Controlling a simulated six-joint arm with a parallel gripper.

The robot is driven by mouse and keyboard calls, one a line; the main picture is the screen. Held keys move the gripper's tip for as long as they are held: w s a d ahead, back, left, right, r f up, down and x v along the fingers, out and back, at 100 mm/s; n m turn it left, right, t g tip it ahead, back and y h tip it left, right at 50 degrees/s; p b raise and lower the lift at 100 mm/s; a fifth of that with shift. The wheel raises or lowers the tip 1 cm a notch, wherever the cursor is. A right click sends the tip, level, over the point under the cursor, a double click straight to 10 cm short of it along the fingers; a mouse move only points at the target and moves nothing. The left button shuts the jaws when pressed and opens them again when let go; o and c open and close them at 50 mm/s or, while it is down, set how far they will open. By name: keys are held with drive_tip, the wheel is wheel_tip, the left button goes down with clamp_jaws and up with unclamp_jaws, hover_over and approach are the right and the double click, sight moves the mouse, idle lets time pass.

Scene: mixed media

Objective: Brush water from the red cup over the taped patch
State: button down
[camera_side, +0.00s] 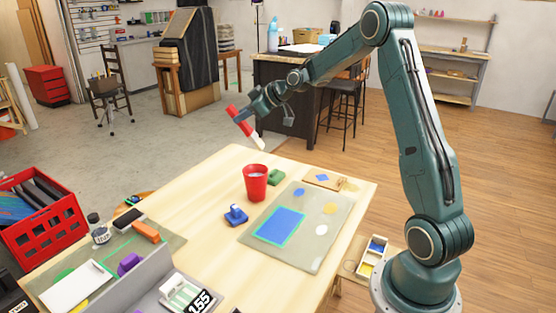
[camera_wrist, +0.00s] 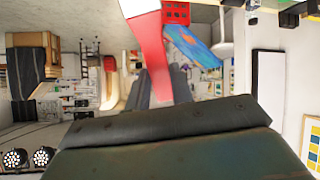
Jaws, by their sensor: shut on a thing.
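My gripper (camera_side: 243,117) is shut on a brush with a red handle (camera_side: 233,112) and a pale lower end (camera_side: 258,142). The brush is tilted, pale end down, in the air behind and above the red cup (camera_side: 256,185). The cup stands upright on the table with pale liquid showing inside. The brush is apart from the cup. The taped patch (camera_side: 279,227) is a blue rectangle edged in green on a grey-green sheet (camera_side: 318,252). In the wrist view the red handle (camera_wrist: 150,42) rises between my dark fingers (camera_wrist: 160,88); its pale end is not clear there.
A blue block-like item (camera_side: 236,216) sits in front of the cup, and a green one (camera_side: 276,177) beside it. A wooden piece (camera_side: 324,181) lies at the sheet's far edge. A red crate (camera_side: 45,222) stands at left. The table's left middle (camera_side: 195,205) is clear.

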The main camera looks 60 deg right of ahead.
sight(247, 128)
drive_tip(key=shift+f, duration=1.1)
drive_tip(key=shift+f, duration=0.15)
wheel_tip(247, 128, down, 10)
idle(0.5)
drive_tip(key=shift+d+f, duration=0.1)
drive_tip(key=shift+f, duration=0.05)
idle(0.7)
drive_tip(key=shift+r, duration=3.8)
drive_tip(key=shift+r, duration=0.15)
drive_tip(key=shift+r, duration=1.35)
